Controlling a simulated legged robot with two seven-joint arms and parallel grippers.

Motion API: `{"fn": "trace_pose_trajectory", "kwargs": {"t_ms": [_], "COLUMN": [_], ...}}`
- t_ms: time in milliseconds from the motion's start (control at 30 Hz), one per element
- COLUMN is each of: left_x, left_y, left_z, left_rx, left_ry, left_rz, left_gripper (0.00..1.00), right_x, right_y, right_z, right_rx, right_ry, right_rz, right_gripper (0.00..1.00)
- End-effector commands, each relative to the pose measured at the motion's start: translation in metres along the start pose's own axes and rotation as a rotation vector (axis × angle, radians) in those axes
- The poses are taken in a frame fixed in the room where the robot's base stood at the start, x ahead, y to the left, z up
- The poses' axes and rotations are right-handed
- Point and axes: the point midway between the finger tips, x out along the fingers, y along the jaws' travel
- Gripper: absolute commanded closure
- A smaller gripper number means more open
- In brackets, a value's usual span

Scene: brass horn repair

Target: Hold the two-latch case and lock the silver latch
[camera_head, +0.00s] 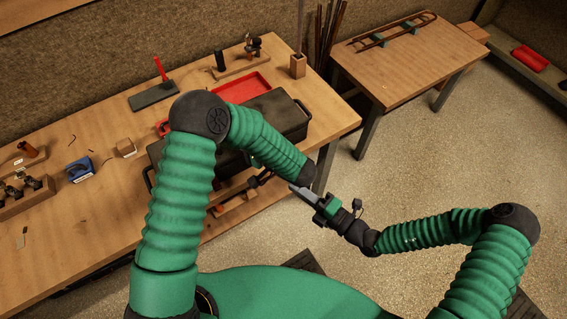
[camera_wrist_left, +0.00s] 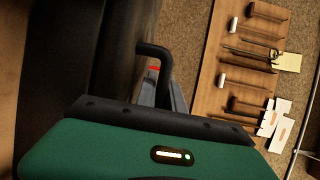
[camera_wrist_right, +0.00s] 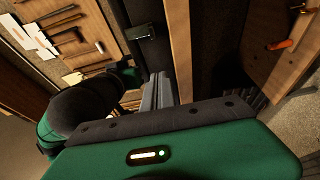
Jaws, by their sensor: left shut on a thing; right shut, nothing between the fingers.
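The black two-latch case (camera_head: 280,108) sits on the workbench, its front largely hidden by my left arm in the head view. In the left wrist view my left gripper (camera_wrist_left: 162,85) is shut on the case's black bent handle (camera_wrist_left: 153,50), beside the dark case wall. The head view mostly hides this grip. My right gripper (camera_head: 301,190) is shut and empty in front of the bench. In the right wrist view its closed fingers (camera_wrist_right: 158,85) point toward the dark case front, apart from a small metallic latch (camera_wrist_right: 140,32). Its colour is hard to tell.
A red tray (camera_head: 240,88) lies behind the case, with a tool rack (camera_head: 240,66) beyond. A blue item (camera_head: 80,168) and a small wooden block (camera_head: 124,148) lie left. A second table (camera_head: 410,60) stands back right. Open floor lies at right.

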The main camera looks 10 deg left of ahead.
Motion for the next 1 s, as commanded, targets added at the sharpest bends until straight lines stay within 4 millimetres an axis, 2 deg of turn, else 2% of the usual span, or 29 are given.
{"fn": "trace_pose_trajectory", "kwargs": {"t_ms": [167, 567, 733, 1000], "left_x": [-0.002, -0.002, -0.001, -0.001], "left_y": [0.005, 0.005, 0.005, 0.005], "left_z": [0.0, 0.0, 0.0, 0.0], "left_rx": [0.007, 0.007, 0.007, 0.007], "left_ry": [0.003, 0.004, 0.003, 0.003], "left_rz": [0.01, 0.01, 0.01, 0.01], "left_gripper": [1.0, 1.0, 1.0, 1.0], "right_x": [0.015, 0.1, 0.091, 0.087], "right_y": [-0.001, -0.001, -0.001, 0.0], "right_z": [-0.001, -0.001, 0.027, 0.039], "right_rx": [-0.002, -0.004, -0.006, -0.002], "right_ry": [0.003, 0.003, -0.003, -0.001], "right_rz": [0.001, 0.002, 0.0, 0.001], "right_gripper": [1.0, 1.0, 1.0, 1.0]}}
